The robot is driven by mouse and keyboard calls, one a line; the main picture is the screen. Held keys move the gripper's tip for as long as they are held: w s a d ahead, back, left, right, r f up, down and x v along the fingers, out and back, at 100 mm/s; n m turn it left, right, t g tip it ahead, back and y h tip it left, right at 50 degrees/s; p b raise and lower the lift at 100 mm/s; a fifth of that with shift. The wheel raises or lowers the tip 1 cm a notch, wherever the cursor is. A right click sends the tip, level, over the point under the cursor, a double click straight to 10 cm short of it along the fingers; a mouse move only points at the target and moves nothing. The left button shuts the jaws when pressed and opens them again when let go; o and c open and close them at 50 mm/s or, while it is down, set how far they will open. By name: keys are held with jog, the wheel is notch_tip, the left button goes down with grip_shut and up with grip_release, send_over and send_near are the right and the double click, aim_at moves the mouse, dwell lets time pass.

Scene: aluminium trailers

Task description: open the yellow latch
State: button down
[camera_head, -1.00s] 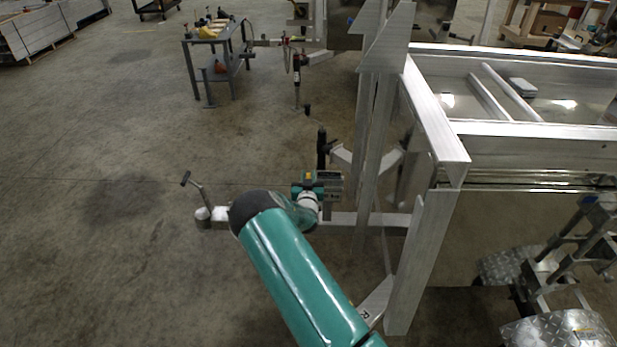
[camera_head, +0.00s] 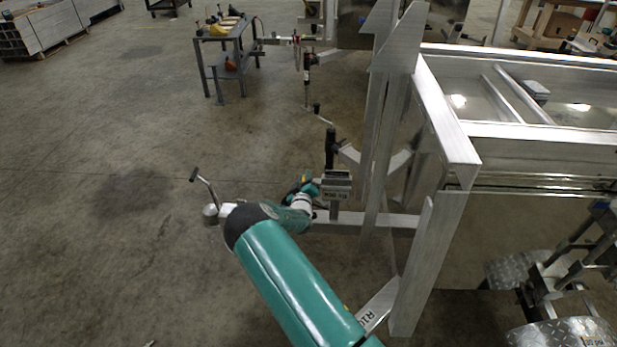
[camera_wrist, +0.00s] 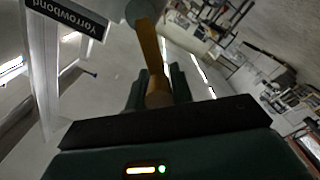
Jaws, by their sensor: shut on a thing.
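The yellow latch (camera_wrist: 149,48) shows in the wrist view as a yellow-orange bar running from a pale rounded part at the top down between my fingers. My gripper (camera_wrist: 158,85) is shut on its lower end, with one dark finger on either side. In the head view my gripper (camera_head: 304,184) is small, at the end of my teal arm, just left of a grey labelled box on the trailer's front beam. The latch is mostly hidden there by my gripper and wrist.
The aluminium trailer frame (camera_head: 425,240) stands right of my arm, with a dark upright post (camera_head: 330,150) behind the grey box (camera_head: 338,185). A crank handle (camera_head: 204,185) rises at the beam's left end. A tool table (camera_head: 228,60) stands behind. Floor at left is clear.

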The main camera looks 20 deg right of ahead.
jog(key=shift+w+a+f+n, duration=0.1)
jog(key=shift+a+f+n, duration=0.2)
jog(key=shift+n, duration=0.4)
jog(key=shift+w+a+f+n, duration=0.15)
jog(key=shift+f+n, duration=0.25)
jog(key=shift+n, duration=0.3)
jog(key=shift+a+f+n, duration=0.2)
jog(key=shift+f+n, duration=0.15)
jog(key=shift+n, duration=0.35)
jog(key=c, duration=1.2)
grip_release()
jog(key=shift+c, duration=0.2)
jog(key=shift+s+a, duration=0.1)
jog(key=v, duration=1.3)
jog(key=shift+s, duration=0.3)
jog(key=shift+w+r, duration=0.1)
